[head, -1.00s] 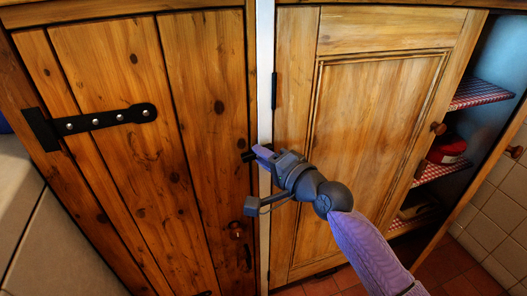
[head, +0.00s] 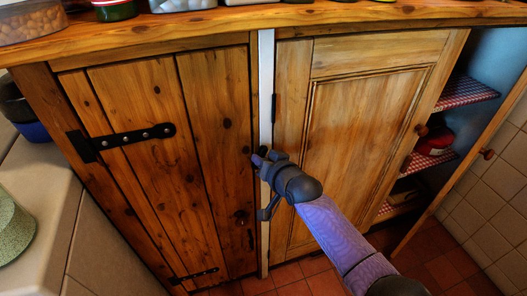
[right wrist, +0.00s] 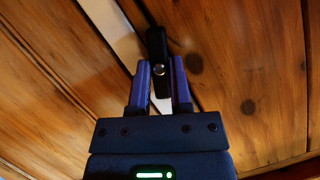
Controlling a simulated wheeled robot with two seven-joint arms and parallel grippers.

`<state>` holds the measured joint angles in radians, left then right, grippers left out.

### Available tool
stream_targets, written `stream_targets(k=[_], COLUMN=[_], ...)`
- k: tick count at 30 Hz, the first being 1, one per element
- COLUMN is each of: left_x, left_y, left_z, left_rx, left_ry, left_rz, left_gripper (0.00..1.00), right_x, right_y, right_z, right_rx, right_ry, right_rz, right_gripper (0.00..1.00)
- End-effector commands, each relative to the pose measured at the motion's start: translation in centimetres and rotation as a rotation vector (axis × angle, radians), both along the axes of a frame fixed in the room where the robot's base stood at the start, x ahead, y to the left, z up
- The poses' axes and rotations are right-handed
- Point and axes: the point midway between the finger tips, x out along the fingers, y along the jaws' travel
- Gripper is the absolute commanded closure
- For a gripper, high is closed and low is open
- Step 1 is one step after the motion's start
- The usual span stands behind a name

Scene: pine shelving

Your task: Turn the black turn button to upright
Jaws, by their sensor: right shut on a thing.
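The black turn button (head: 262,150) sits on the white strip between the two cabinet doors, largely hidden by my right gripper in the head view. In the right wrist view the button (right wrist: 156,45) shows as a narrow black bar with a silver screw. It stands at a slant to the pale strip, closer to along it than across it. My right gripper (head: 258,160) is shut on the button, with one purple finger on each side in the right wrist view (right wrist: 161,75). My left gripper is not in view.
The plank door (head: 205,110) with black strap hinges is shut on the left. The panelled door (head: 355,130) is right of the white strip (head: 266,75). Open shelves (head: 465,92) and a swung-out door edge stand at the far right. Jars line the countertop (head: 230,22) above.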

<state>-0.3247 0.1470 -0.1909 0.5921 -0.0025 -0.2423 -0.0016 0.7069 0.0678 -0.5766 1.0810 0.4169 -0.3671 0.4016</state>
Motion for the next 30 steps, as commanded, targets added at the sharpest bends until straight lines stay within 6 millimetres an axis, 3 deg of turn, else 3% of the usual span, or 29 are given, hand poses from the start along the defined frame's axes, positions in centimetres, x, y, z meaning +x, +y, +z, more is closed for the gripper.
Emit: stream_targets(k=[4,15,30], left_x=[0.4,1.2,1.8], left_y=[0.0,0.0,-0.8], left_z=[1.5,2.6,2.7], left_rx=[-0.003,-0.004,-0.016], left_ry=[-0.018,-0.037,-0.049], left_rz=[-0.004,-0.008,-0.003], left_gripper=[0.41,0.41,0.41], right_x=[-0.1,-0.1,-0.1], right_y=[0.1,0.3,0.3], right_z=[0.4,0.1,0.0], right_rx=[-0.117,-0.336,-0.421], right_ry=[-0.037,-0.108,-0.136], right_rz=[0.000,0.001,0.000], right_gripper=[1.00,1.00,1.00])
